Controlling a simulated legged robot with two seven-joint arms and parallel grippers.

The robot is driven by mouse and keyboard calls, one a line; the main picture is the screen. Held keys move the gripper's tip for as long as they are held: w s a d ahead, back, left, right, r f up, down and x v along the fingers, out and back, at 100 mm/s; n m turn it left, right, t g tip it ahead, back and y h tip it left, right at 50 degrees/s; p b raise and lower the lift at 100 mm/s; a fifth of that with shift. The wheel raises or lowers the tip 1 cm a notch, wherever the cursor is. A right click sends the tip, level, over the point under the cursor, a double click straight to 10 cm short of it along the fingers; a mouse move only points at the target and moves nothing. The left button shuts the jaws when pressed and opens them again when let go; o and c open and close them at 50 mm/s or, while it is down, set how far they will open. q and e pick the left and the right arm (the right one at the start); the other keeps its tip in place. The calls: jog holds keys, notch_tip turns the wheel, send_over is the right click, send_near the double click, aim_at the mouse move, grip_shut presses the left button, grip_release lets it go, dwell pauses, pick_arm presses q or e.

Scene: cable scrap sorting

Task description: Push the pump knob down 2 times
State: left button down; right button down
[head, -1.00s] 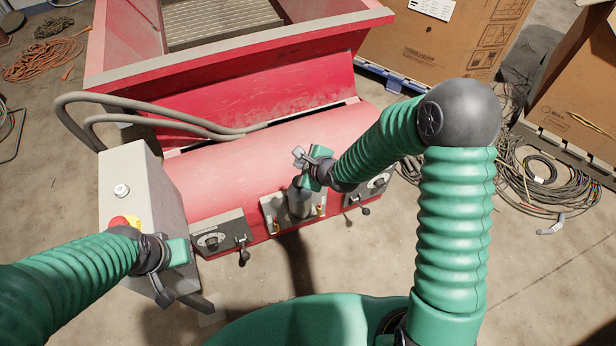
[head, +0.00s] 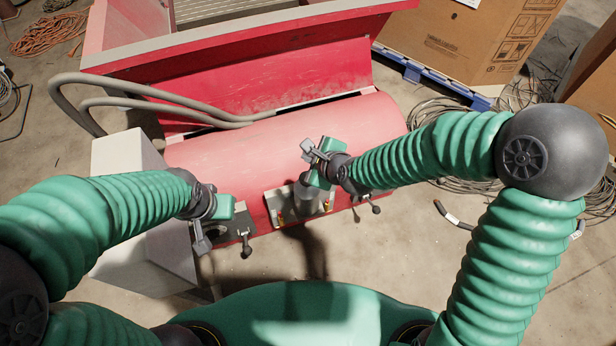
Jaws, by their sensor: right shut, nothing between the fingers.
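The pump (head: 306,199) is a grey cylinder on a metal plate at the front of the red machine. Its knob at the top is hidden behind my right gripper (head: 308,152). My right gripper is shut and empty, over the top of the pump; I cannot tell whether it touches the knob. My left gripper (head: 205,242) hangs near the left control panel (head: 230,228), and its finger opening cannot be made out.
The red machine (head: 285,145) fills the middle. A grey control box (head: 133,155) stands at the left, partly behind my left arm. Grey hoses (head: 150,92) curve above it. Cardboard boxes (head: 470,40) and loose cables (head: 440,110) lie at the right.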

notch_tip(320, 180, down, 7)
jog(key=b, duration=0.6)
jog(key=shift+f, duration=0.15)
jog(key=shift+f+b, duration=0.3)
jog(key=shift+f, duration=0.1)
dwell(1.2)
jog(key=shift+f, duration=0.2)
jog(key=shift+s+f+b, duration=0.1)
jog(key=shift+f+b, duration=0.8)
jog(key=shift+f, duration=0.55)
dwell(1.3)
jog(key=shift+r+p, duration=1.8)
jog(key=shift+p, duration=0.15)
